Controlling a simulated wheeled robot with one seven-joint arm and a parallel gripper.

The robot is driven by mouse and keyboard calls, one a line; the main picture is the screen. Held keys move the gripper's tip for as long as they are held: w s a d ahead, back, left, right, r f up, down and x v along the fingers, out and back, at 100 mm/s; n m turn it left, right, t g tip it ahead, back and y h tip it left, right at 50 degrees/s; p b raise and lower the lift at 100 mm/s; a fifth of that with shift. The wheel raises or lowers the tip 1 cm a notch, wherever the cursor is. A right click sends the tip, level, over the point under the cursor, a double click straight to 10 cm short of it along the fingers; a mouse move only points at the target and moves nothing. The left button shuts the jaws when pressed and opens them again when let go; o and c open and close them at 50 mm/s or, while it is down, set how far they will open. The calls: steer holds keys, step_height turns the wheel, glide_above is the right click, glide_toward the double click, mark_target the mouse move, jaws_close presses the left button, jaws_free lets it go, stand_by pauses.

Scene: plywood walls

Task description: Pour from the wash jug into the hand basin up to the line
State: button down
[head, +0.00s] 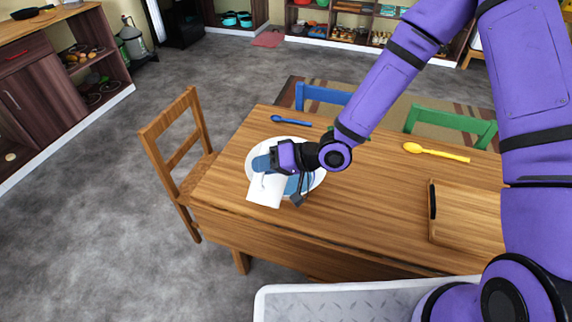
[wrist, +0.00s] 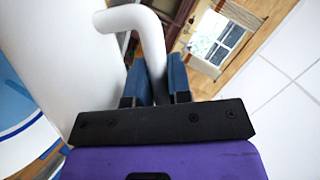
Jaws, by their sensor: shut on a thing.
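The white wash jug (head: 266,190) is over the near left side of the hand basin (head: 317,182) in the head view. My gripper (head: 264,162) is shut on the jug's handle. In the wrist view, the blue fingers (wrist: 158,84) close around the white handle (wrist: 143,20), with the jug body (wrist: 60,50) filling the left side. The basin is a round white bowl on the table, with blue showing inside it; its edge also shows in the wrist view (wrist: 40,135). The jug's tilt is unclear.
The wooden table (head: 360,215) holds a blue spoon (head: 291,121), a yellow spoon (head: 436,152) and a wooden tray (head: 468,212) at right. A wooden chair (head: 180,150) stands at left; blue (head: 322,95) and green (head: 450,122) chairs stand behind.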

steer(key=shift+w+d+r+m+g+y+p, duration=0.2)
steer(key=shift+w+d+m+g+y+p, duration=0.1)
steer(key=shift+w+m+p, duration=0.25)
steer(key=shift+w+d+r+m+g+y+p, duration=0.25)
steer(key=shift+w+m, duration=0.2)
steer(key=shift+w, duration=0.3)
stand_by(3.5)
steer(key=shift+f, duration=0.1)
